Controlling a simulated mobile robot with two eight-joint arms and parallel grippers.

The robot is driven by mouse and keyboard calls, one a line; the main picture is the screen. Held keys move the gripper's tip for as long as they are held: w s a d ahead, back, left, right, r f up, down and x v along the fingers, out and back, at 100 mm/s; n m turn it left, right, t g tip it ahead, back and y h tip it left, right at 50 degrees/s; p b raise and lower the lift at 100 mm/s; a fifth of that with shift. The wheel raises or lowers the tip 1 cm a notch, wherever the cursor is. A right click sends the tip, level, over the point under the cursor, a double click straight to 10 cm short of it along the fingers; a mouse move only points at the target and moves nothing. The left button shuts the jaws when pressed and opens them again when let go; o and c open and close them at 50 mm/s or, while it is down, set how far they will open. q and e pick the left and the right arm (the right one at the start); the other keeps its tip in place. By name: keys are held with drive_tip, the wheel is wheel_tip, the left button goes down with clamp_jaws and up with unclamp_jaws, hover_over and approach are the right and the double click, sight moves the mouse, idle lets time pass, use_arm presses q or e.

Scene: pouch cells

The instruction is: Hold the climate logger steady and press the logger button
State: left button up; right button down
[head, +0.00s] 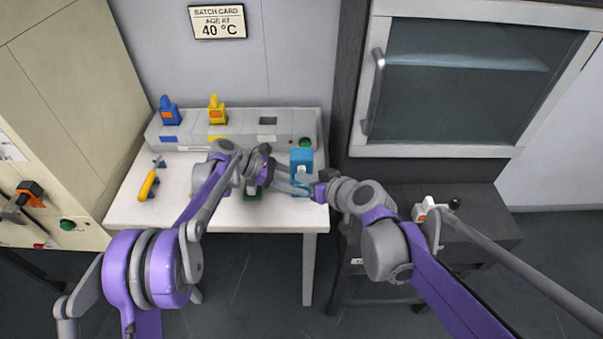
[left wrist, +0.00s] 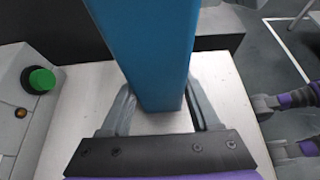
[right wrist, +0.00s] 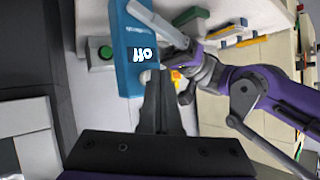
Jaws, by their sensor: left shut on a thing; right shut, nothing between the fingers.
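The blue climate logger (head: 301,158) stands upright at the right end of the white table. It also shows in the left wrist view (left wrist: 150,45) and the right wrist view (right wrist: 127,45), where its display reads "off", seen turned over. My left gripper (head: 287,180) is shut on the logger, one finger on each side, as the left wrist view shows (left wrist: 160,112). My right gripper (right wrist: 156,76) is shut and empty, its tips close to the logger's display face. A pale round spot, perhaps the button, shows beside the tips; contact cannot be told.
A grey station (head: 280,125) with a blue plug (head: 169,111), a yellow plug (head: 217,111) and a green button (head: 305,142) lies behind the logger. A yellow-handled tool (head: 148,184) lies at the table's left. A glass-door oven (head: 470,90) and dark cabinet (head: 475,205) stand right.

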idle(0.3)
drive_tip(key=shift+s, duration=0.5)
drive_tip(key=s, duration=0.6)
idle(0.4)
use_arm(q)
drive_tip(key=o, duration=1.1)
drive_tip(key=shift+c, duration=0.2)
